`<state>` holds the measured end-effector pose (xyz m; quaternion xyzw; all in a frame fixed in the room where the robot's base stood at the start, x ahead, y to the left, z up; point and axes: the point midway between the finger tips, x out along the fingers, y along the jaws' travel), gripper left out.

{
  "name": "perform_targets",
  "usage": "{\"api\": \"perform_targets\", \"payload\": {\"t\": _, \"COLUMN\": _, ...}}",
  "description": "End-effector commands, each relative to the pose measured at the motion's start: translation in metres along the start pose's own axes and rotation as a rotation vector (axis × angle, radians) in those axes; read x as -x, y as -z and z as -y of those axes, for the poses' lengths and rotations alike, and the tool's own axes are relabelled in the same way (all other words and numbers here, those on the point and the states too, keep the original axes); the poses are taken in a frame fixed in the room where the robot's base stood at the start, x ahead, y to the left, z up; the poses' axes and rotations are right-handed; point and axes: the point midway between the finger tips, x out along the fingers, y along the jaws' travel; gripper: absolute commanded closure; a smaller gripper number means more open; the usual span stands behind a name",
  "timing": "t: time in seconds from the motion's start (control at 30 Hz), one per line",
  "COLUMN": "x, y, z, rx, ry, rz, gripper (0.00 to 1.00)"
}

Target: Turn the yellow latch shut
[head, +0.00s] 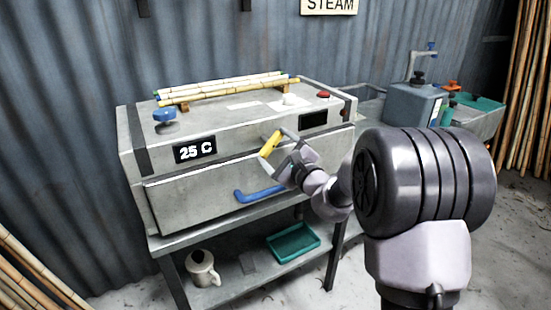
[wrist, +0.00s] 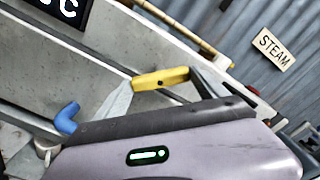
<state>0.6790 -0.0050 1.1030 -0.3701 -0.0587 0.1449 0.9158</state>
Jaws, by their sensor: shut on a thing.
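The yellow latch (head: 269,144) is on the upper front of the grey steam box (head: 190,200). In the head view it stands tilted, its top leaning right. My gripper (head: 272,146) is at the latch, with its fingers closed on it. In the wrist view the yellow latch (wrist: 160,78) lies between the two finger tips of my gripper (wrist: 160,80). The latch's mount is hidden behind the fingers.
A blue handle (head: 260,194) sticks out below the latch. A blue valve knob (head: 165,115), bamboo poles (head: 225,90) and a red button (head: 323,94) are on top of the box.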

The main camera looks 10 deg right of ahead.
Motion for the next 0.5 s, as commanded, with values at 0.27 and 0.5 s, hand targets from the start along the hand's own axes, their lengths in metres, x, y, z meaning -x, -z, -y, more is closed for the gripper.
{"api": "perform_targets", "payload": {"t": 0.27, "x": 0.0003, "y": 0.0022, "z": -0.0024, "rx": 0.26, "ry": -0.001, "rz": 0.0, "gripper": 0.59}}
{"api": "perform_targets", "payload": {"t": 0.5, "x": 0.0002, "y": 0.0008, "z": -0.001, "rx": 0.477, "ry": -0.002, "rz": -0.001, "gripper": 0.59}}
